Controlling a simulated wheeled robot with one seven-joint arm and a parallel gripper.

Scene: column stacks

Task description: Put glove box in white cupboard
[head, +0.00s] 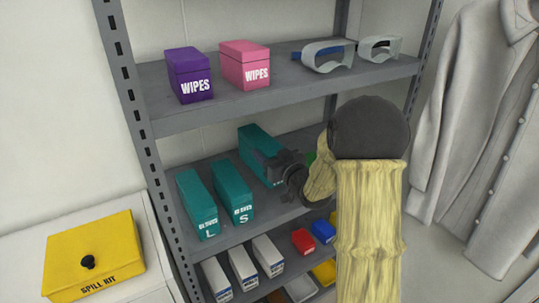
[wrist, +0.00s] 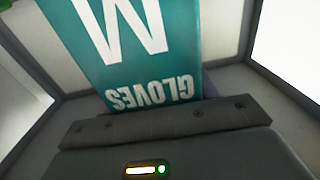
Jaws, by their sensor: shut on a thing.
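A teal glove box (head: 258,143) is on the middle shelf of a grey rack, tilted in the head view. My gripper (head: 284,166) is shut on it at its front right. In the wrist view the box (wrist: 130,70) fills the top middle, its "GLOVES" print upside down below a large letter, and my gripper (wrist: 165,122) is against its near end. Two more teal glove boxes, marked L (head: 199,205) and S (head: 233,192), stand to the left on the same shelf. A white cabinet-like unit (head: 150,262) is at the lower left; no door shows.
A yellow spill kit (head: 95,255) sits on the white unit. The top shelf holds purple wipes (head: 190,75), pink wipes (head: 245,65) and goggles (head: 328,55). Small boxes and bins fill the lower shelf (head: 240,268). A rack post (head: 130,90) stands at left; a coat (head: 480,130) hangs right.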

